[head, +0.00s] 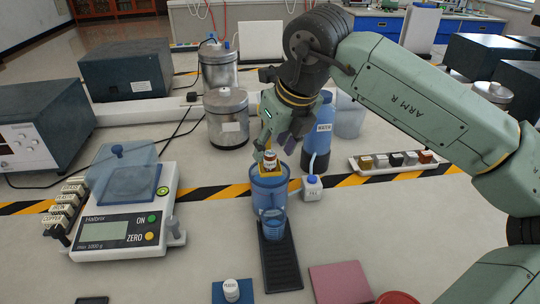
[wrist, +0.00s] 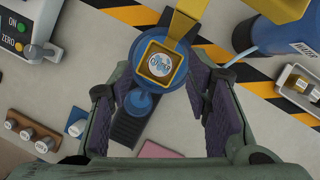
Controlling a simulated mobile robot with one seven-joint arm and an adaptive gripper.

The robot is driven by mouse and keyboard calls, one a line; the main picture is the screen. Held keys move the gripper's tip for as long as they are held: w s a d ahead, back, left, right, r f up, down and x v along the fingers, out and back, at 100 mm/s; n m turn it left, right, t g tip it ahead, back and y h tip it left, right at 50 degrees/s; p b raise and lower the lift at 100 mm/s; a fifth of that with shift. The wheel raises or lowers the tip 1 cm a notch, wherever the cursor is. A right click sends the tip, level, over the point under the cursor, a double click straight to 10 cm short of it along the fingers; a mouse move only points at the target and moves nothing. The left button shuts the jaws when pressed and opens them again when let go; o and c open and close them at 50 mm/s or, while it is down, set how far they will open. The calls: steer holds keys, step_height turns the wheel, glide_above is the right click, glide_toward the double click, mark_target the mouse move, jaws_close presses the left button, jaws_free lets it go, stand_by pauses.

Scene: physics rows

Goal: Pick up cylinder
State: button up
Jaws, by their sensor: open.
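No single thing is plainly marked as the cylinder. A clear blue vessel (head: 272,223) stands on a black strip (head: 281,268). Behind it is a larger blue container (head: 268,192), with a brown, white-capped item (head: 271,161) in a yellow square holder at its top. My gripper (head: 276,145) is above this container. In the wrist view, its purple-padded fingers (wrist: 166,100) are apart, with nothing clamped between them.
A balance (head: 125,215) stands to the left. Metal cans (head: 227,117) are behind. A white tray (head: 395,162) holds several blocks. A pink pad (head: 341,283) lies front right.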

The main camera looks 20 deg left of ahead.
steer(key=shift+x, duration=1.15)
jaws_close()
